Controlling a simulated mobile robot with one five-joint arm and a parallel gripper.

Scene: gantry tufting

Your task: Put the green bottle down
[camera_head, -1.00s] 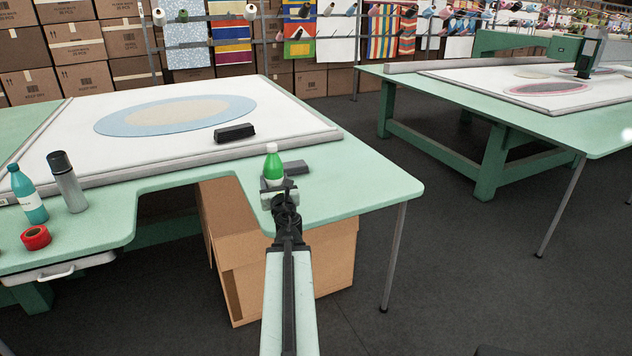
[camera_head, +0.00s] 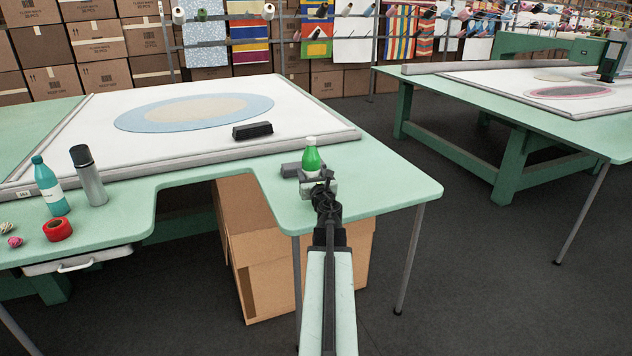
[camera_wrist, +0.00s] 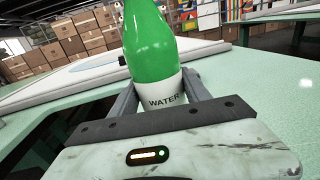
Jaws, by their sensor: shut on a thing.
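The green bottle (camera_head: 312,158) has a white cap and a white label reading WATER. In the wrist view the bottle (camera_wrist: 148,45) stands between the two fingers, close in front of the palm. My gripper (camera_head: 317,180) is shut on it, over the right part of the green table (camera_head: 380,182). The bottle looks nearly upright. Its base is hidden, so I cannot tell whether it touches the table top.
A dark grey block (camera_head: 291,169) is just left of the bottle, and a black block (camera_head: 252,130) lies on the white frame. A teal bottle (camera_head: 50,187), a grey flask (camera_head: 88,176) and red tape (camera_head: 57,230) stand at the left. Bare table lies right of my gripper.

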